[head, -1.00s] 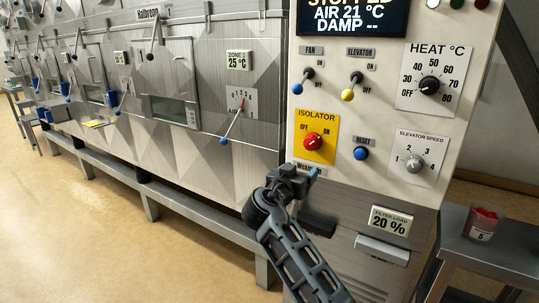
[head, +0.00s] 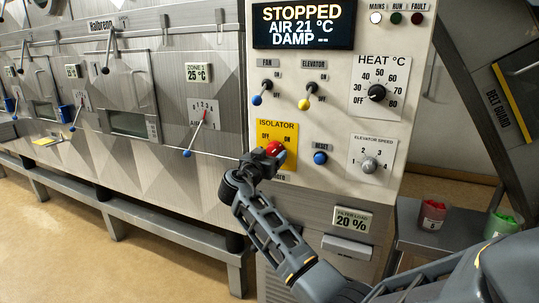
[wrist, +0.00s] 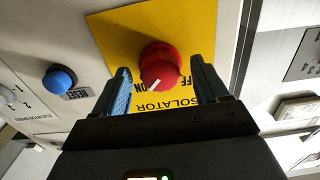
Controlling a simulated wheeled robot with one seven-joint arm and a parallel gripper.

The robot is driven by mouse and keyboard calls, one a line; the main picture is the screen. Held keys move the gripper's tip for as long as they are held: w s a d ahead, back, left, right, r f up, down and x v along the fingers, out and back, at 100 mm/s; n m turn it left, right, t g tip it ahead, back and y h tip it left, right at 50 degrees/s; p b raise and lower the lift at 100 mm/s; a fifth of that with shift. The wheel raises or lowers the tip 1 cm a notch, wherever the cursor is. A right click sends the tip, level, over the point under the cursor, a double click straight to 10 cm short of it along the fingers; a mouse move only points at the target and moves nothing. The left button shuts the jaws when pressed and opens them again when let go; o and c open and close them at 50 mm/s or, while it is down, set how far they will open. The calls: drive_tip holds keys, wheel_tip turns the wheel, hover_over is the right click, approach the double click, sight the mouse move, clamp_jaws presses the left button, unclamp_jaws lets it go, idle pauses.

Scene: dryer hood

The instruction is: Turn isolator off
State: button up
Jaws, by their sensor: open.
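The isolator is a red rotary knob (head: 274,148) on a yellow plate (head: 290,128) marked OFF and ON. In the wrist view the knob (wrist: 160,64) appears inverted, its white pointer directed towards ON. My gripper (wrist: 160,75) is open, with one blue-padded finger on each side of the knob and a visible gap to each. Whether the fingertips reach fully around the knob's depth is hard to tell. In the head view my gripper (head: 279,157) is at the knob and covers its lower part and some of the plate.
The blue reset button (head: 320,158) is right of the plate. The fan switch (head: 262,93) and elevator switch (head: 308,97) are above. The display (head: 303,26) reads STOPPED. A long-handled lever (head: 196,134) is to the left. A stand with cups (head: 432,214) is at right.

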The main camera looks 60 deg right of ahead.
drive_tip(key=c, duration=1)
drive_tip(key=shift+c, duration=0.2)
drive_tip(key=shift+n, duration=0.3)
drive_tip(key=n+b, duration=0.1)
drive_tip(key=n, duration=0.2)
drive_tip(key=shift+a+n, duration=0.1)
drive_tip(key=shift+n, duration=0.2)
drive_tip(key=n, duration=0.4)
drive_tip(key=n+p, duration=0.1)
drive_tip(key=n, duration=0.2)
drive_tip(key=n+p, duration=0.1)
drive_tip(key=n, duration=0.1)
drive_tip(key=shift+r+n, duration=0.2)
drive_tip(key=shift+n, duration=0.2)
drive_tip(key=shift+n+p, duration=1)
drive_tip(key=shift+n, duration=1)
drive_tip(key=shift+f, duration=0.15)
